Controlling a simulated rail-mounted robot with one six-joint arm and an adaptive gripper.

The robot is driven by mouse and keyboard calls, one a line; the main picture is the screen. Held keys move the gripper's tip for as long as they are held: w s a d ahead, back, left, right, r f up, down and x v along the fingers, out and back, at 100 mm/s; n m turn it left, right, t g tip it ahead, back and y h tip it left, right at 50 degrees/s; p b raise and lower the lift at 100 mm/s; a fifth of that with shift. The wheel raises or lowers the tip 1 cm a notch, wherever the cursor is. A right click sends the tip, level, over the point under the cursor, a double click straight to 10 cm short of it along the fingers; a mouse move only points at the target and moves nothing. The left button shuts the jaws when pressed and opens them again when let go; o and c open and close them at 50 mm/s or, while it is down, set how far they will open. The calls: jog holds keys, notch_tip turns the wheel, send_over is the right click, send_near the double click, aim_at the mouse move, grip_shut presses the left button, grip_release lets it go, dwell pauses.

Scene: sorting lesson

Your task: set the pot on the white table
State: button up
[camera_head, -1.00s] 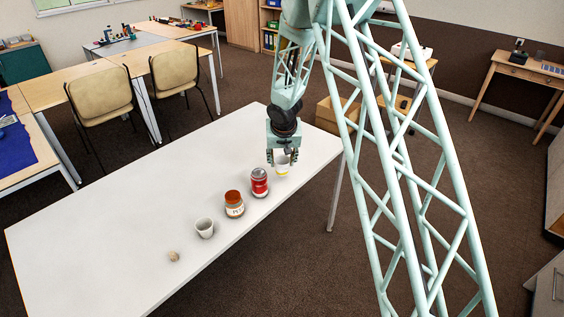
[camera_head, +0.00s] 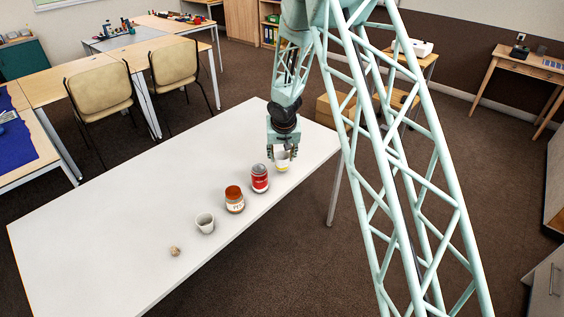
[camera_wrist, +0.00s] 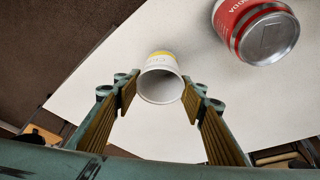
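The pot is a small white tub with a yellow band near its base (camera_head: 283,161), at the far right part of the white table (camera_head: 110,232). It is upright, and its open mouth shows in the wrist view (camera_wrist: 159,87). My gripper (camera_head: 282,154) points down over it, with one finger on each side. In the wrist view the fingertips (camera_wrist: 160,95) meet the pot's sides with no clear gap. I cannot tell whether its base touches the table or sits just above it; the wrist view hides that contact.
A red and silver can (camera_head: 260,179) stands close beside the pot. The table's left side is clear.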

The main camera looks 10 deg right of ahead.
jog(key=shift+f+b, duration=0.6)
jog(key=shift+f, duration=0.55)
jog(key=shift+f, duration=0.2)
jog(key=o, duration=0.6)
jog(key=shift+o, duration=0.2)
jog(key=shift+r, duration=0.25)
jog(key=shift+s+r, duration=0.1)
jog(key=shift+r, duration=0.25)
jog(key=p+v, duration=0.3)
jog(key=v, duration=0.8)
jog(key=shift+s+r, duration=0.1)
jog(key=shift+s, duration=0.05)
